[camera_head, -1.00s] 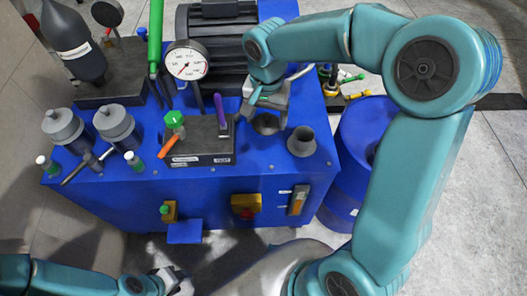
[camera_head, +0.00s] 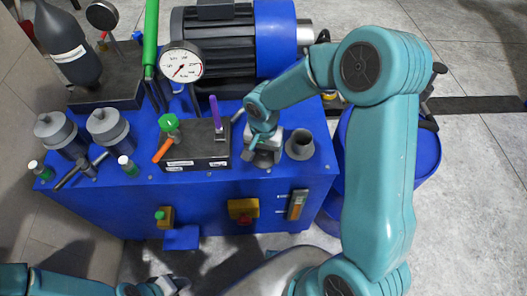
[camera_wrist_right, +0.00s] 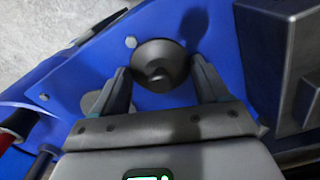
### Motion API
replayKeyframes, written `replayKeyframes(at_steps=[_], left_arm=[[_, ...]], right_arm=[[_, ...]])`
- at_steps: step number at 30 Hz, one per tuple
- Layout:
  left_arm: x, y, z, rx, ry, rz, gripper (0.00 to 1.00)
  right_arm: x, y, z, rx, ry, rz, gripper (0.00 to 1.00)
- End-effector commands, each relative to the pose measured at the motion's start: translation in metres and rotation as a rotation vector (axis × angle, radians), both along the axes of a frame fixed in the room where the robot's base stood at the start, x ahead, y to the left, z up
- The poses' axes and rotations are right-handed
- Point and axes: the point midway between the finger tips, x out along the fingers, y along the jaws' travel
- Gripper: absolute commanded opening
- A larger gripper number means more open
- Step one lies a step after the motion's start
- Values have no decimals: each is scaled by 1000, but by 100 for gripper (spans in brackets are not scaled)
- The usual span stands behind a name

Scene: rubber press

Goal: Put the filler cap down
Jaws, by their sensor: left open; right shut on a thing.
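The filler cap (camera_wrist_right: 160,65) is a dark round piece with a central knob, held between the fingertips of my right gripper (camera_wrist_right: 158,78). In the head view my right gripper (camera_head: 263,152) is low over the blue press top near its front edge, just left of the grey filler neck (camera_head: 300,144). The cap shows there only as a dark shape under the fingers. I cannot tell whether the cap touches the blue surface. My left gripper (camera_head: 165,287) is open and empty at the bottom edge, partly cut off.
A dark block (camera_head: 196,147) with a green knob and purple handle stands left of my right gripper. The motor (camera_head: 220,48) and gauge (camera_head: 181,63) are behind. A blue drum (camera_head: 428,150) stands right. Bare blue surface (camera_head: 150,176) lies along the front edge.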

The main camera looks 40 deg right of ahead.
Motion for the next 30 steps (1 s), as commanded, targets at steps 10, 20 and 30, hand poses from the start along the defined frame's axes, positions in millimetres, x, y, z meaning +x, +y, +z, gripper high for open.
replayKeyframes(at_steps=[10,20,30], left_arm=[[0,0,-3,0,0,0,43],[0,0,3,0,0,0,43],[0,0,13,0,0,0,43]], right_arm=[[0,0,-2,-1,-1,0,100],[1,-1,13,-1,-5,0,100],[1,0,90,0,-6,0,100]])
